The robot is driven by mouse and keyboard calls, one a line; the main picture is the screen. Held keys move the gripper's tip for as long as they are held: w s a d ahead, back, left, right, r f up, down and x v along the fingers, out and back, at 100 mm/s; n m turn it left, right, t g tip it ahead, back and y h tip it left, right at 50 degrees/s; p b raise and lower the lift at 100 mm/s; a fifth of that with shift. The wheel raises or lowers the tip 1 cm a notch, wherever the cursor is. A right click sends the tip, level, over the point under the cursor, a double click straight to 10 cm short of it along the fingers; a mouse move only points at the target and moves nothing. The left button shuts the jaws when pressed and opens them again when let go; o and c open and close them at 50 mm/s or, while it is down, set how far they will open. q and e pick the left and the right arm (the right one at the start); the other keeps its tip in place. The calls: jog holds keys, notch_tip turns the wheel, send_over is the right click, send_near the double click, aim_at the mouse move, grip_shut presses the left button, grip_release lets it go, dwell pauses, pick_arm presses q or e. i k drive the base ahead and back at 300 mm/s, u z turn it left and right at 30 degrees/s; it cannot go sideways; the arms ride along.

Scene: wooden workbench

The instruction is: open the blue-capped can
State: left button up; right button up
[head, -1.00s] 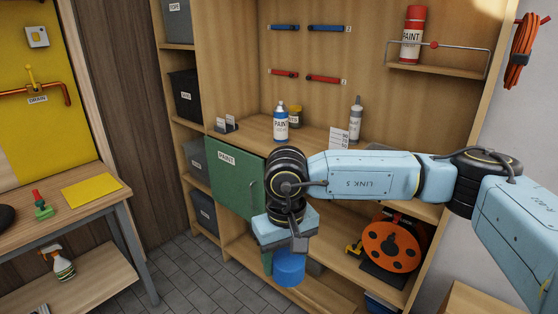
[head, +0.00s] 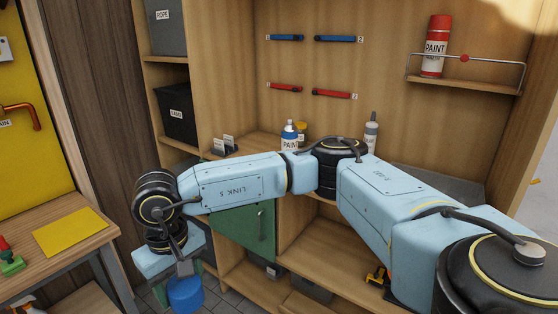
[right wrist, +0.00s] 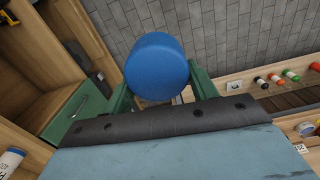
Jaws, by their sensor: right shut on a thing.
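My right gripper (head: 186,268) hangs low at the left of the head view, in front of the shelving. It is shut on a plain blue cylinder (head: 186,294). In the right wrist view the same blue cylinder (right wrist: 157,66) sits between the green fingers of my right gripper (right wrist: 160,94), with grey floor beyond. Whether it is only a cap or a whole can cannot be told, as its far side is hidden. A white and blue can labelled PAINT (head: 289,143) stands on the shelf, its lower part hidden by my arm. My left gripper is not in view.
The wooden shelving holds a red PAINT can (head: 435,50) behind a rail and a grey bottle (head: 371,132). A green cabinet door (head: 248,232) lies behind my forearm. A workbench with a yellow sheet (head: 70,231) stands at left.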

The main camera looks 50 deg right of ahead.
aim_at(289, 131)
jog(key=z, duration=0.15)
jog(key=i, duration=1.5)
jog(key=z, duration=1.6)
jog(key=i, duration=0.7)
jog(key=z, duration=0.65)
